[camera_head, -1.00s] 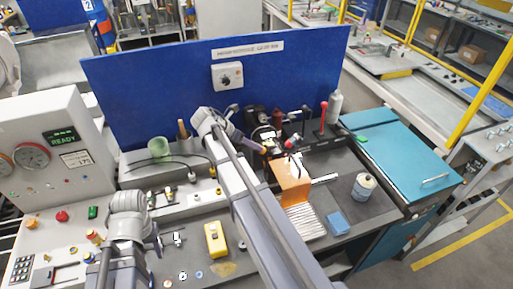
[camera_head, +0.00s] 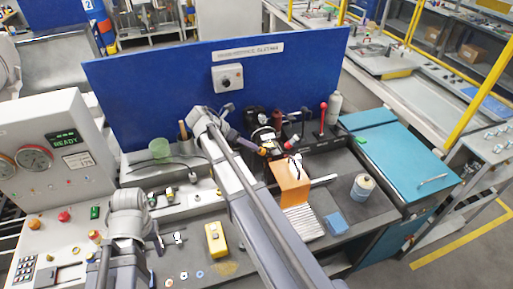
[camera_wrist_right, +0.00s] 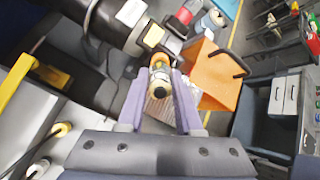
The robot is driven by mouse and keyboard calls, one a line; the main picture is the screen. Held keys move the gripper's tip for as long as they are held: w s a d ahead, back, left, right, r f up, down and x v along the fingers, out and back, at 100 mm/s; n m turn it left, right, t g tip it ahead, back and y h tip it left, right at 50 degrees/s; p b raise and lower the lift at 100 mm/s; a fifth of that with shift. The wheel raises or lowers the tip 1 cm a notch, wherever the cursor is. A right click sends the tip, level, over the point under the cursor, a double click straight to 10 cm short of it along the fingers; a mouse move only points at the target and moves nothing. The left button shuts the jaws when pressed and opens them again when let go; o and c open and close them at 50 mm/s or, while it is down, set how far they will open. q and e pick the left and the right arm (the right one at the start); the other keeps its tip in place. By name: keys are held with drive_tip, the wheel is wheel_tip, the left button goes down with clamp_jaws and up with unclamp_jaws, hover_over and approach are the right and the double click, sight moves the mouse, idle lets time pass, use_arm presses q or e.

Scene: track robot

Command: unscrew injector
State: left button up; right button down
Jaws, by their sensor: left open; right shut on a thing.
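My right gripper (camera_wrist_right: 158,82) is shut on a brass-coloured cylindrical part, which looks like the injector (camera_wrist_right: 136,76). In the right wrist view the injector has a pale, dark-ringed end and sits at the front end of a black cylindrical body (camera_wrist_right: 112,22). Whether its thread is engaged cannot be seen. In the head view my right gripper (camera_head: 257,148) is at the machine behind the orange block, small and partly hidden. My left gripper (camera_head: 157,242) is open over the front left of the bench, apart from the injector.
An orange angled block (camera_head: 291,181) stands close to the right gripper. A red-knobbed lever (camera_head: 323,118) rises behind it. A blue panel (camera_head: 150,92) closes the back.

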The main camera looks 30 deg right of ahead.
drive_tip(key=shift+p+v, duration=0.6)
drive_tip(key=shift+v, duration=0.4)
drive_tip(key=shift+f, duration=0.1)
